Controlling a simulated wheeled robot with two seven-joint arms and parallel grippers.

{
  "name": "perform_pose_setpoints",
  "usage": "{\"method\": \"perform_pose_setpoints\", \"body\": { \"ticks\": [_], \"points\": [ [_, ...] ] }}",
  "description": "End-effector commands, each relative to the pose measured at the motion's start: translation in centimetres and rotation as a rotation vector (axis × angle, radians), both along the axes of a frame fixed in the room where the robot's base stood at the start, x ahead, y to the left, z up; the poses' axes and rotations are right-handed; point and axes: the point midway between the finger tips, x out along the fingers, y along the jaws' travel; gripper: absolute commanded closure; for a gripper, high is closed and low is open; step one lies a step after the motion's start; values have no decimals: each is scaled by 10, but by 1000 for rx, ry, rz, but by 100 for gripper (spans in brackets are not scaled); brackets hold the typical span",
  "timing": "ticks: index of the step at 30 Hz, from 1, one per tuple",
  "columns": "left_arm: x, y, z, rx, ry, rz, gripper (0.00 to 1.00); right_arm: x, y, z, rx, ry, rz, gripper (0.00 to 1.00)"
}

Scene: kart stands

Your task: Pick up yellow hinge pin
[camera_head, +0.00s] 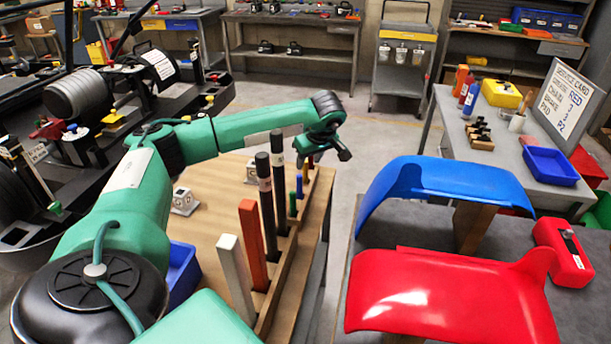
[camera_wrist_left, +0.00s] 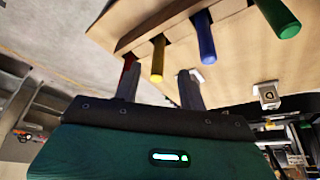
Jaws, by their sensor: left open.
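The yellow hinge pin (camera_wrist_left: 158,58) stands in a wooden rack (camera_wrist_left: 165,20) in the left wrist view, between a red pin (camera_wrist_left: 131,63) and a blue pin (camera_wrist_left: 206,38). My left gripper (camera_wrist_left: 160,74) is open. In that view its two fingers appear on either side of the yellow pin, with the red pin partly hidden behind one finger. I cannot tell whether the fingers touch the pin. In the head view my left gripper (camera_head: 321,149) is at the rack's far end, where the yellow pin is hardly visible. My right gripper is not in view.
A green pin (camera_head: 293,204), two black pins (camera_head: 265,205), an orange pin (camera_head: 252,245) and a white pin (camera_head: 235,275) stand nearer in the rack. Blue (camera_head: 430,180) and red (camera_head: 450,300) curved panels occupy the bench at right. Floor separates the two tables.

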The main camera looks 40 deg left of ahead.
Motion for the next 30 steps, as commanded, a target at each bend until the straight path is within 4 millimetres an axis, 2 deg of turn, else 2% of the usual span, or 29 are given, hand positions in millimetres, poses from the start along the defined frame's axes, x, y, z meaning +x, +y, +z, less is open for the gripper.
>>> {"method": "perform_pose_setpoints", "body": {
  "ticks": [8, 15, 23, 30],
  "points": [
    [5, 11, -21, 1, 3, 0, 58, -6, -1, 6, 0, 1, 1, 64],
    [9, 23, -50, 1, 2, 1, 58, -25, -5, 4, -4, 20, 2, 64],
    [10, 24, -53, 0, -1, -1, 58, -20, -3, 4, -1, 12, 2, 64],
    [10, 24, -53, 0, 0, -1, 100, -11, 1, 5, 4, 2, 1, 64]
  ]
}}
